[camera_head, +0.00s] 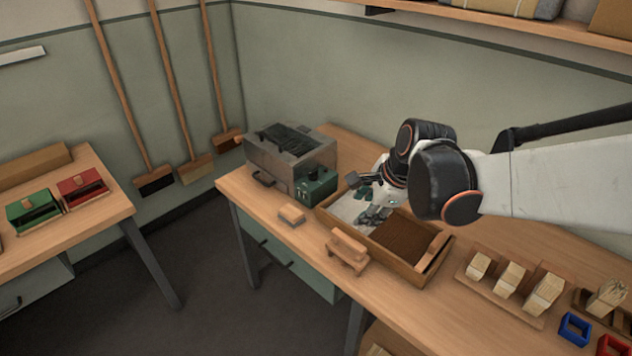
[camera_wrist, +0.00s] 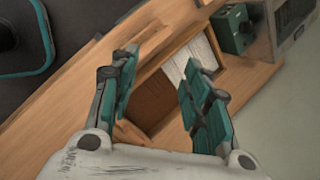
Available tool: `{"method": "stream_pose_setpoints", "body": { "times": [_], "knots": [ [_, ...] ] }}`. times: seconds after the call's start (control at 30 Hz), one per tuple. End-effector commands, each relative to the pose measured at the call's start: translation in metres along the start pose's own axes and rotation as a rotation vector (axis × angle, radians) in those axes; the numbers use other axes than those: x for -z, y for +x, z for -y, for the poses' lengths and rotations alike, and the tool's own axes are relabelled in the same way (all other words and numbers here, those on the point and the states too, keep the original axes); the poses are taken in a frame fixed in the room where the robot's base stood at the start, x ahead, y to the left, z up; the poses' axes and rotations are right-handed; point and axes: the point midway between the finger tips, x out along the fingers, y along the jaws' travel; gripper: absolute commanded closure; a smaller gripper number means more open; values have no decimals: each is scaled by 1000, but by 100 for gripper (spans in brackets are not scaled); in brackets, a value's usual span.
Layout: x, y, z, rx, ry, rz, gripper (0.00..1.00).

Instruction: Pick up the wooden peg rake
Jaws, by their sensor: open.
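The wooden peg rake (camera_head: 347,250), which I take to be the small pale wooden bar on short pegs, stands on the bench against the near side of a wooden tray (camera_head: 388,265). My gripper (camera_head: 367,198) is above the tray, behind the rake and higher than it. In the wrist view my gripper (camera_wrist: 160,60) has its two green-padded fingers wide apart with nothing between them. The tray with its brown and white bristle lies below the fingers there.
A small wooden block (camera_head: 291,214) lies left of the rake. A grey machine (camera_head: 290,155) with a green box (camera_head: 316,187) stands behind it. A rack of brush blocks (camera_head: 508,287) and a blue holder (camera_head: 575,329) are at the right. The bench's front edge is close to the rake.

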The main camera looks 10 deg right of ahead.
Motion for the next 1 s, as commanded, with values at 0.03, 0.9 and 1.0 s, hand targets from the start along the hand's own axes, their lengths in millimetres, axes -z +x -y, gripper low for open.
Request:
{"method": "stream_pose_setpoints", "body": {
  "times": [0.03, 0.9, 1.0],
  "knots": [
    [5, 14, 5, -17, 110, 5, 57],
    [27, 151, 2, -134, 779, 5, 57],
    [26, 162, 1, -133, 779, 5, 57]
  ]
}}
